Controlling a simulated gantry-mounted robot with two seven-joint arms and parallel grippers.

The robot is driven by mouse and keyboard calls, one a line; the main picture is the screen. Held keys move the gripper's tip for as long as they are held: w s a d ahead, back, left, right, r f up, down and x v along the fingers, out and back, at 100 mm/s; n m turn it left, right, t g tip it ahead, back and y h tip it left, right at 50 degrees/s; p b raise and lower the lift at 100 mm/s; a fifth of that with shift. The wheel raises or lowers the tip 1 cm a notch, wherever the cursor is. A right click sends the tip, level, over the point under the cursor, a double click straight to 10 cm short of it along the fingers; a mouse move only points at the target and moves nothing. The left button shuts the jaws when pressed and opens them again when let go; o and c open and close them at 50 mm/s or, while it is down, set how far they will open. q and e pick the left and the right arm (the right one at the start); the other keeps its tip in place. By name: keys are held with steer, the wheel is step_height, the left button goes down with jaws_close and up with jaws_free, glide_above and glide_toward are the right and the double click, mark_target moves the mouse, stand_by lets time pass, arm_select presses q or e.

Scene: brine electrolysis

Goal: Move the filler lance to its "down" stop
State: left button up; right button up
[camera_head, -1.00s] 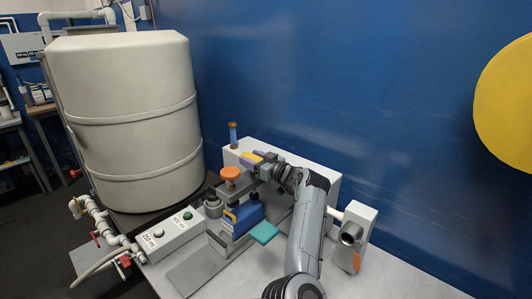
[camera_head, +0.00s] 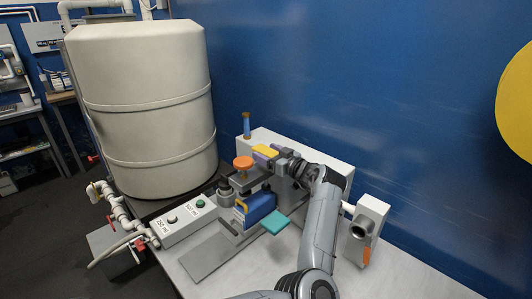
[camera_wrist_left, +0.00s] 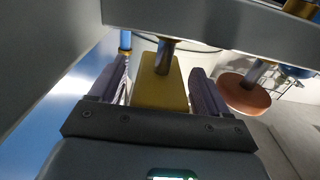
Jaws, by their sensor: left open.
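My left gripper (camera_head: 265,154) is at the back of the bench fixture, beside the orange round knob (camera_head: 243,162). In the left wrist view my left gripper (camera_wrist_left: 155,82) has its two purple fingers apart, on either side of a yellow block (camera_wrist_left: 160,92). The yellow block sits on a brass and blue rod (camera_wrist_left: 165,52), and a gap shows at the fingers. The orange knob (camera_wrist_left: 245,93) is just outside the right finger. I cannot tell for sure which part is the filler lance; the yellow block on its rod may be its handle. No "down" mark is readable.
A blue container (camera_head: 256,208) stands on the fixture below, with a teal plate (camera_head: 276,223) beside it. A button box (camera_head: 175,220) is at the left, a big pale tank (camera_head: 145,110) behind it. A grey box with a spout (camera_head: 367,222) stands right. The front right bench is clear.

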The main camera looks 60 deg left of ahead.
arm_select(q)
steer(key=p+v, duration=0.1)
steer(key=v, duration=0.8)
steer(key=shift+d, duration=0.35)
